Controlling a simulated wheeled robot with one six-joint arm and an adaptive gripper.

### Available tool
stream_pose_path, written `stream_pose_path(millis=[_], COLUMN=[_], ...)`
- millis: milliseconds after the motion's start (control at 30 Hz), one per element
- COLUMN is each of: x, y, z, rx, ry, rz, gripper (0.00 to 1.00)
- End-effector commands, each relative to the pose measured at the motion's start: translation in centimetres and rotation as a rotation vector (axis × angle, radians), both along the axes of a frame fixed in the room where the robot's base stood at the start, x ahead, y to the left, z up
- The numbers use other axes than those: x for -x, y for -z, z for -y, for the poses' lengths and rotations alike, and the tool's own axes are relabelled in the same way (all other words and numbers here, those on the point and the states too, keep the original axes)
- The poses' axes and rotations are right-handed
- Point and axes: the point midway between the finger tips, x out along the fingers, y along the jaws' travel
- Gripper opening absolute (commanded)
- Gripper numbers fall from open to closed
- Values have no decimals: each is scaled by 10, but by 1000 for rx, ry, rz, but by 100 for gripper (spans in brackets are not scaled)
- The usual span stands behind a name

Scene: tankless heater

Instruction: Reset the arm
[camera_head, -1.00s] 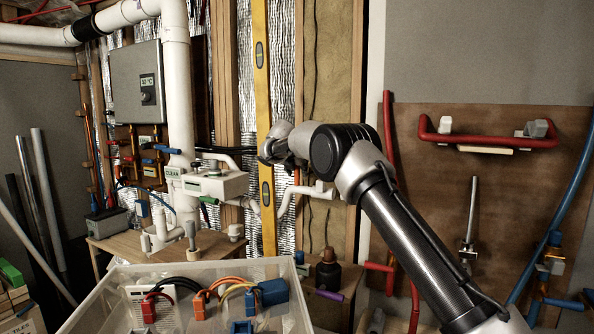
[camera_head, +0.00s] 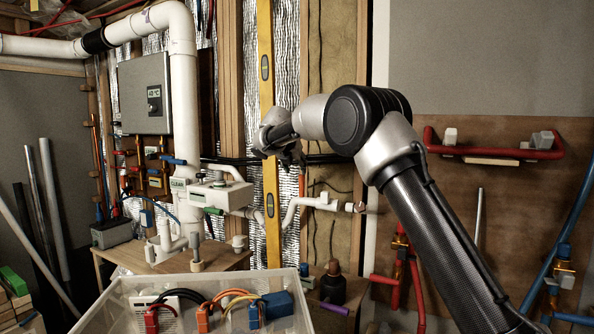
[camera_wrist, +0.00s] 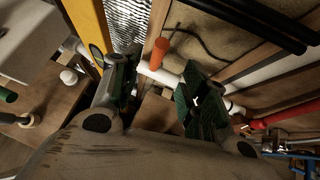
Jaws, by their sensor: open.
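My gripper (camera_head: 287,153) is at the end of my arm, left of the elbow, in front of the yellow level and the wall in the head view. In the wrist view its two dark green-padded fingers (camera_wrist: 160,92) are spread apart, with nothing between them but background. The wrist view looks down past the fingers to a white pipe with an orange part (camera_wrist: 159,54). The grey heater box (camera_head: 145,92) hangs on the wall at the left, clear of the gripper.
The yellow level (camera_head: 265,70) stands upright behind the gripper. A white pipe (camera_head: 325,203) runs below my arm. A clear bin (camera_head: 100,312) with coloured connectors is in front. Red pipe (camera_head: 490,150) is mounted on the right board.

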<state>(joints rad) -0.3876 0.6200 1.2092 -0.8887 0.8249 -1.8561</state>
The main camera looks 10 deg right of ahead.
Motion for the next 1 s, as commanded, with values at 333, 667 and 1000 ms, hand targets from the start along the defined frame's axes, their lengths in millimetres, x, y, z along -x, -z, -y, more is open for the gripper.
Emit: stream_pose_path(millis=[333, 667, 1000], x=[0, 56, 266], y=[0, 91, 110], z=[0, 15, 105], rx=[-39, -522, -1010], ry=[34, 581, 1505], rz=[18, 24, 96], gripper=[44, 44, 44])
